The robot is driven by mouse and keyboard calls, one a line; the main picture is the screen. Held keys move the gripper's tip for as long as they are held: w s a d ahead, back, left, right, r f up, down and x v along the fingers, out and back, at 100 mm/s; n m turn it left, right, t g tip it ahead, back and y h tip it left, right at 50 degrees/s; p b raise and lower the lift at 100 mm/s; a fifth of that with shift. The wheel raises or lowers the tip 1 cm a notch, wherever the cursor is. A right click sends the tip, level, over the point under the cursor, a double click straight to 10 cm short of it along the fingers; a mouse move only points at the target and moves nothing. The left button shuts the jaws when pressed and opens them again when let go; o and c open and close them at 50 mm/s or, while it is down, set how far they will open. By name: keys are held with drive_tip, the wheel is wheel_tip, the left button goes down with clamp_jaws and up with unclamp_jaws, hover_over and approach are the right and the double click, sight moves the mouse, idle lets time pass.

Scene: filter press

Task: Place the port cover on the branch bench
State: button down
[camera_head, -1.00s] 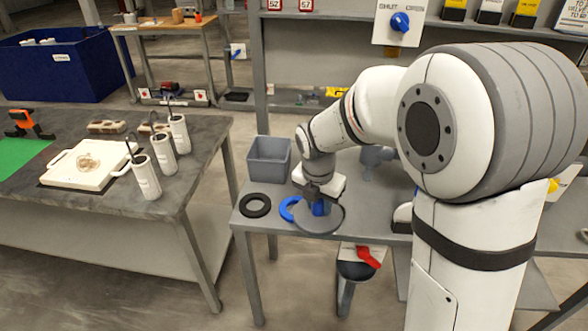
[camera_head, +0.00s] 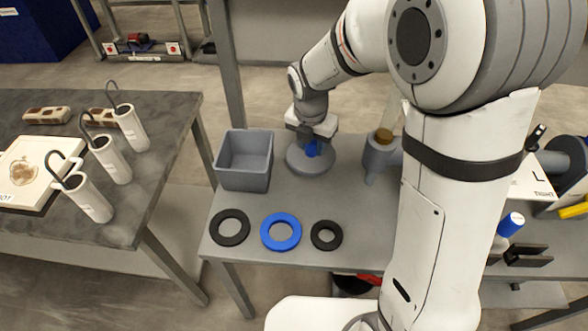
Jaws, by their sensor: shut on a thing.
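The cover is level at the far part of the grey bench (camera_head: 335,200), right of the grey bin. It is on the bench top or very close above it; I cannot tell which. A grey pipe branch (camera_head: 381,156) with a brown top stands on the bench to the right of the cover.
The grey open bin (camera_head: 245,162) stands left of the cover. A black ring (camera_head: 230,240), a blue ring (camera_head: 281,246) and a smaller black ring (camera_head: 327,247) lie along the front edge. Bench top between rings and cover is clear. Another table (camera_head: 185,120) stands at the left.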

sight(311, 155)
wheel_tip(311, 155, down, 4)
drive_tip(key=shift+w+f, duration=0.1)
drive_tip(key=shift+f, duration=2.1)
drive_tip(key=c, duration=1.1)
unclamp_jaws()
drive_tip(key=shift+f, duration=0.1)
